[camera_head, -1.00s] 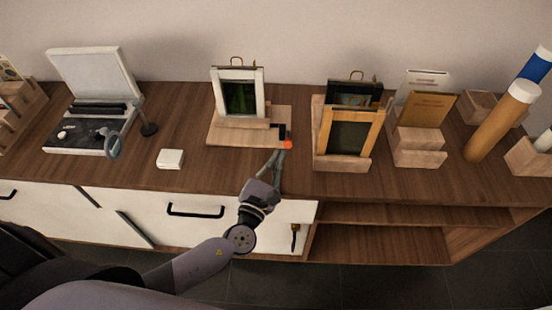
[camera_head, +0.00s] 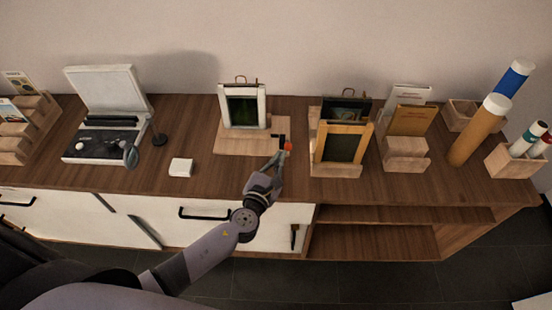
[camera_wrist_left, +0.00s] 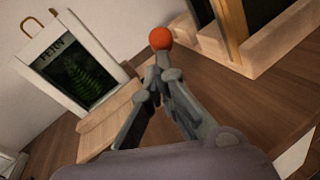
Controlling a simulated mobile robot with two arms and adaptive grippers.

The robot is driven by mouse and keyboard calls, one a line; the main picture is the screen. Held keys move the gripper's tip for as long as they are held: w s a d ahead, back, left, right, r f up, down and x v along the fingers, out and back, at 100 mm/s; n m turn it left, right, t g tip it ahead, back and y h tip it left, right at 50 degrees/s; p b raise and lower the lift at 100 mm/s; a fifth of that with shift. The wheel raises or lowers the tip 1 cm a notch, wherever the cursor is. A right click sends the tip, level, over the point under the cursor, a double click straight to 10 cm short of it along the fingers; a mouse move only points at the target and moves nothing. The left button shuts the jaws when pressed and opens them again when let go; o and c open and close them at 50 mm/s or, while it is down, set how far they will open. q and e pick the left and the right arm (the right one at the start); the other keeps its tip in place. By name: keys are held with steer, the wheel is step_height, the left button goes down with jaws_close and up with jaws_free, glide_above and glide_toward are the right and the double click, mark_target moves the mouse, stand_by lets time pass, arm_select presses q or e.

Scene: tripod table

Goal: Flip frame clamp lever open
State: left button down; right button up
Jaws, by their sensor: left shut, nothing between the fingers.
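The white-framed fern picture (camera_head: 243,107) stands upright on a light wooden base (camera_head: 236,146); it also shows in the left wrist view (camera_wrist_left: 70,65). The clamp lever's orange-red knob (camera_head: 288,147) is at the base's right side, with a black clamp part (camera_head: 277,137) beside it. In the left wrist view the knob (camera_wrist_left: 161,38) shows just beyond the fingertips. My left gripper (camera_head: 279,158) is shut and empty, with its tips at or very near the knob; I cannot tell if they touch. The gripper hides much of the lever in the wrist view (camera_wrist_left: 163,75). My right gripper is not in view.
A wooden rack of framed pictures (camera_head: 337,170) stands close to the right of the knob. A white box (camera_head: 181,167) and an open white case (camera_head: 92,145) are to the left.

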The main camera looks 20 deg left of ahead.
arm_select(q)
steer(key=w+a+r+p, duration=0.2)
steer(key=w+r+p, duration=0.5)
steer(key=w, duration=0.2)
steer(key=shift+w+a+r+g, duration=0.15)
steer(key=shift+w+a+g, duration=0.15)
steer(key=shift+a, duration=0.1)
stand_by(0.4)
steer(key=shift+a, duration=0.1)
stand_by(0.4)
